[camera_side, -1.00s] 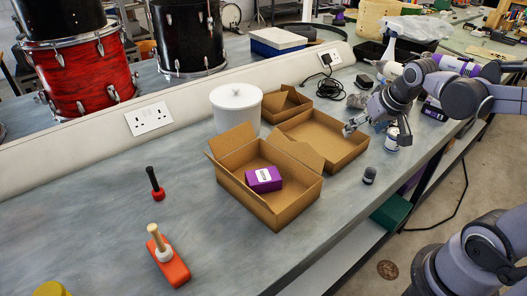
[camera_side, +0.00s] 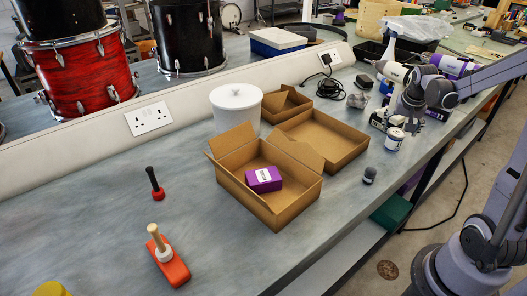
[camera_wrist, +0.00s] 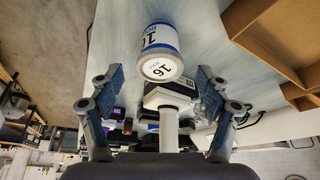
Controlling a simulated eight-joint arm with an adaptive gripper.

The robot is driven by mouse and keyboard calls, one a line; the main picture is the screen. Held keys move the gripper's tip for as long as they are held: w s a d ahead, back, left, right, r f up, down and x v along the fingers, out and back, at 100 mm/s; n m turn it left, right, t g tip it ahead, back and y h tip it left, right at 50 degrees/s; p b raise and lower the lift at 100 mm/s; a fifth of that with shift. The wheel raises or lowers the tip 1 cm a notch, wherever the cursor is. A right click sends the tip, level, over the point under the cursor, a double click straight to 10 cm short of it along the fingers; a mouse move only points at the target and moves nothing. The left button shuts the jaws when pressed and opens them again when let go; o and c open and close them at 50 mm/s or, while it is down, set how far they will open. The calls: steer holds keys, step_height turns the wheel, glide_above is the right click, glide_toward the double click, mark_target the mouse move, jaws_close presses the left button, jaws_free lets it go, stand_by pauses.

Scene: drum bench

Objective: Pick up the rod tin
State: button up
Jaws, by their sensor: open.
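The rod tin, a white tin with a blue band, stands upright on the bench at the right in the side view (camera_side: 394,140). In the wrist view it (camera_wrist: 161,54) shows its end marked 16, between and beyond my fingers. My gripper (camera_wrist: 161,84) is open, with one finger on each side of the picture and nothing held. In the side view my gripper (camera_side: 402,116) points down just behind the tin and above the bench. I cannot tell the exact gap between fingers and tin.
A small dark jar (camera_side: 369,175) stands in front of the tin. Open cardboard boxes (camera_side: 335,145) lie to its left, one holding a purple box (camera_side: 264,180).

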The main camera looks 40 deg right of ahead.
mark_target(397, 134)
steer(key=shift+x, duration=3.15)
steer(key=shift+a, duration=0.1)
steer(key=c, duration=1.3)
